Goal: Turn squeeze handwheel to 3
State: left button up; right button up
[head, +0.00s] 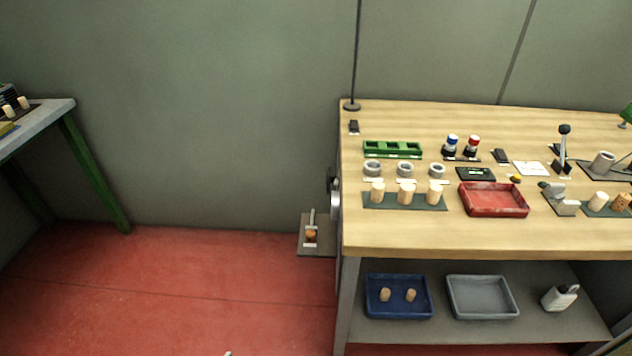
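A grey round part, seen nearly edge-on (336,205), is mounted on the left end of the wooden workbench (400,238); it looks like the handwheel. A dark fitting (332,180) sits just above it. Its face is turned away, so no numbers or pointer setting can be read. Neither of my grippers can be made out. A tiny pale tip shows at the bottom edge, too little to identify.
A small grey shelf (316,249) with an orange-brown piece juts out left of the bench, low down. Red floor (200,290) is open between the bench and the green-legged table (60,106). A red tray (493,209) and several pale stoppers stand on the bench.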

aim_at(329, 179)
jog(key=i+j+z, duration=0.3)
jog(key=j+z, duration=0.15)
jog(key=j, duration=0.25)
jog(key=i+j+z, duration=0.25)
jog(key=j+z, duration=0.25)
jog(key=j, duration=0.25)
jog(key=j+z, duration=0.45)
jog(key=j, duration=0.35)
jog(key=j+z, duration=0.45)
jog(key=j, duration=0.4)
jog(key=k+j+z, duration=0.25)
jog(key=j+z, duration=0.25)
jog(key=j, duration=0.25)
